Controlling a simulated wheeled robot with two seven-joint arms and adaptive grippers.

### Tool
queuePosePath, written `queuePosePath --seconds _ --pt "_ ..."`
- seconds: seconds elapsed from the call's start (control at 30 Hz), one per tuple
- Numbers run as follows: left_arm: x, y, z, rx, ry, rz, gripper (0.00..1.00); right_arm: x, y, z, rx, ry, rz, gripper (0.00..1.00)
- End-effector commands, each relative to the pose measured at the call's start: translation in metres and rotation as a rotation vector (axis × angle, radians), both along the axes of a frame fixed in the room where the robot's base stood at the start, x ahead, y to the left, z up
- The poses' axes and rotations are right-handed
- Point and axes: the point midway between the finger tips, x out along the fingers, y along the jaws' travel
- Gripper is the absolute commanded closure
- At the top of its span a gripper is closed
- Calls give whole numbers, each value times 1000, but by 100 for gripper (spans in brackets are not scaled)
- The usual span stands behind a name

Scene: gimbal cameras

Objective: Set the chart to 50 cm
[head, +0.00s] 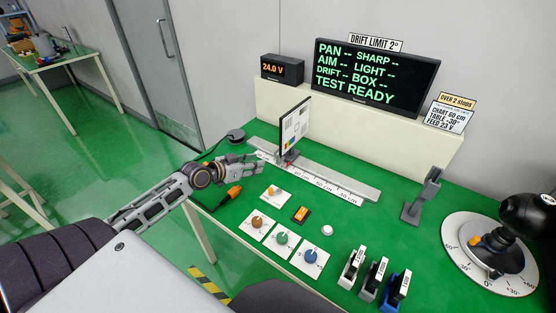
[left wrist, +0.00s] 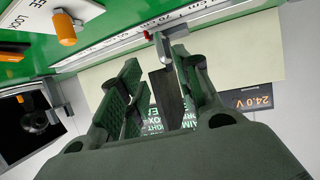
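The chart (head: 294,124), a white upright panel with colour patches, stands on a carriage on the pale scale rail (head: 340,184). The rail's labels read 50 cm and 40 cm toward the right; the chart is left of them. My left gripper (head: 261,165) is at the rail's left part, close to the chart's foot. In the left wrist view its fingers are spread, with a dark slab (left wrist: 167,98) and a grey post (left wrist: 160,46) between or just beyond them. A red mark (left wrist: 147,35) sits beside the post. I cannot tell whether the fingers touch. My right gripper is out of view.
Knob plates (head: 282,238), an orange switch (head: 301,214) and upright labelled blocks (head: 375,278) stand in front of the rail. A camera on a dial (head: 489,254) is at right.

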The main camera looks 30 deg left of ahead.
Motion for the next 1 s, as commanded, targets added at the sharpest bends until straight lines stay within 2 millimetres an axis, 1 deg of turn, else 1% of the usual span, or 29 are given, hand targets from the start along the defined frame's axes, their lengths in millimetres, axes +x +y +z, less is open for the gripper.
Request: queuePosePath --seconds 1.0 --pt "52 -14 -21 0 -2 1 67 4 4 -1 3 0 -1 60"
